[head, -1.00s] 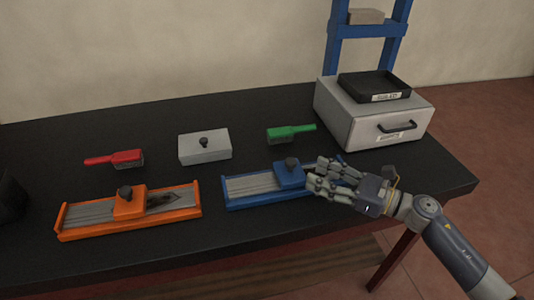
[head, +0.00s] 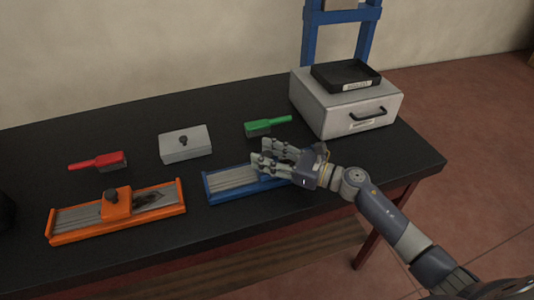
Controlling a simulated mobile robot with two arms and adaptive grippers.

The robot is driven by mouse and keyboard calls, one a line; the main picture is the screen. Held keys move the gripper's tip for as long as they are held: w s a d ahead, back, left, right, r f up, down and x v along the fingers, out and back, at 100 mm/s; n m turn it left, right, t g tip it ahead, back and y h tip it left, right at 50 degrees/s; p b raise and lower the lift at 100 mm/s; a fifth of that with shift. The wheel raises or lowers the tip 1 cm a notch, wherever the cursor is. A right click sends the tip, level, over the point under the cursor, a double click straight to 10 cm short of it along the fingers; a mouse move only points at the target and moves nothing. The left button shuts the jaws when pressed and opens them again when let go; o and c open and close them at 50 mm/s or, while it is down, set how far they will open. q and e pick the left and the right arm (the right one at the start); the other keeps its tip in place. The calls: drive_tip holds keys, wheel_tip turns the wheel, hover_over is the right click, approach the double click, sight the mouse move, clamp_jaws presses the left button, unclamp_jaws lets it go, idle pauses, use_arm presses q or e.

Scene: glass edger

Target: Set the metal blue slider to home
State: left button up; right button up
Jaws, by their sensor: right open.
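The blue slider rail (head: 228,181) lies on the black table, with a grey metal bed and a blue frame. Its blue carriage with the dark knob is mostly hidden behind my right gripper, so I cannot tell its exact place along the rail. My right gripper (head: 264,157) is open, with its fingers pointing left over the middle and right of this rail. I cannot tell whether the fingers touch the carriage. My left gripper is not in view.
An orange slider (head: 117,204) lies to the left. Behind are a red brush (head: 98,161), a white block with a knob (head: 186,146) and a green brush (head: 267,126). A white drawer box (head: 345,112) with a black tray (head: 345,75) stands at the back right.

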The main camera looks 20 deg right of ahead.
drive_tip(key=shift+c, duration=1.1)
clamp_jaws()
drive_tip(key=a, duration=0.4)
drive_tip(key=a+p, duration=0.1)
drive_tip(key=a, duration=0.8)
drive_tip(key=shift+s+a+f, duration=0.1)
drive_tip(key=shift+s+a, duration=0.2)
drive_tip(key=shift+a, duration=0.05)
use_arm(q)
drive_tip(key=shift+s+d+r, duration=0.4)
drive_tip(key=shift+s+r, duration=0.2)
use_arm(e)
drive_tip(key=shift+o, duration=1.1)
unclamp_jaws()
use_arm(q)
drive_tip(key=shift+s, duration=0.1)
use_arm(e)
drive_tip(key=shift+s, duration=0.15)
drive_tip(key=shift+d, duration=0.1)
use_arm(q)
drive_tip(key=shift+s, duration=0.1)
